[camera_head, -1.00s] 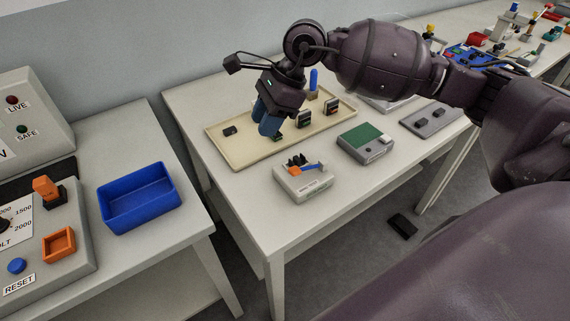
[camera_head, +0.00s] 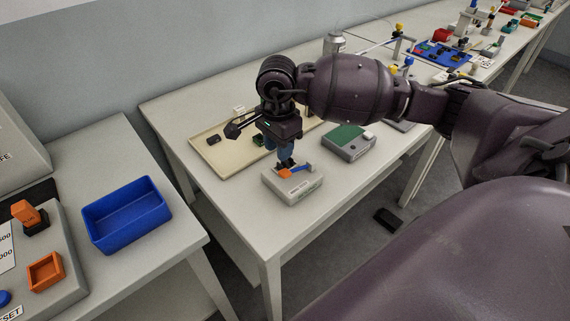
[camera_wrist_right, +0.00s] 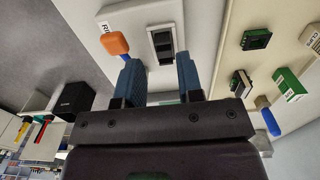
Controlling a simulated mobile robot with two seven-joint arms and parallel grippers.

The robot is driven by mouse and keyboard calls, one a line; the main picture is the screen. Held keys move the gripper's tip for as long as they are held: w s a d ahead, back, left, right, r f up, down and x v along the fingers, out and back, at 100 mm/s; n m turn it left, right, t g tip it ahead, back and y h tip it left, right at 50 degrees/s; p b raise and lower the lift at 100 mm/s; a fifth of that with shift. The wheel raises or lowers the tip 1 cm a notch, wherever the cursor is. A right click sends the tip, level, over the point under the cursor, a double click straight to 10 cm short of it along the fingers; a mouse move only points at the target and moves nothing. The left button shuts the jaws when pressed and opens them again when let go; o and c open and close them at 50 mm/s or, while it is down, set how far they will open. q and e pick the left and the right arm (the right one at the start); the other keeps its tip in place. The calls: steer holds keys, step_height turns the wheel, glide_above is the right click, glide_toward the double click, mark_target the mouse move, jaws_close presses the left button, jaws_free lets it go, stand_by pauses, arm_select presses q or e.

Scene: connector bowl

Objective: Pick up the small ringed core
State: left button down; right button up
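I cannot pick out a small ringed core in either view. My right gripper (camera_head: 287,160) points down just over the white box-shaped device (camera_head: 293,187) at the table's front. In the right wrist view its blue fingers (camera_wrist_right: 160,70) are apart with nothing held between them. A dark slotted block (camera_wrist_right: 162,44) on the device's top shows beyond the gap. An orange-headed lever (camera_wrist_right: 115,43) is left of the fingers. The fingertips and the block overlap in the head view, so I cannot tell whether they touch. My left gripper is out of view.
A beige tray (camera_head: 212,165) with small connector parts lies behind the gripper, partly hidden by my arm. A grey-green device (camera_head: 348,142) stands right of the white one. An empty blue bin (camera_head: 126,215) sits on the left table, past a gap.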

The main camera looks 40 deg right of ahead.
mark_target(285, 164)
steer(key=shift+w+d+f, duration=0.1)
steer(key=shift+f, duration=1.25)
steer(key=shift+d+f, duration=0.1)
steer(key=shift+f, duration=1.2)
jaws_close()
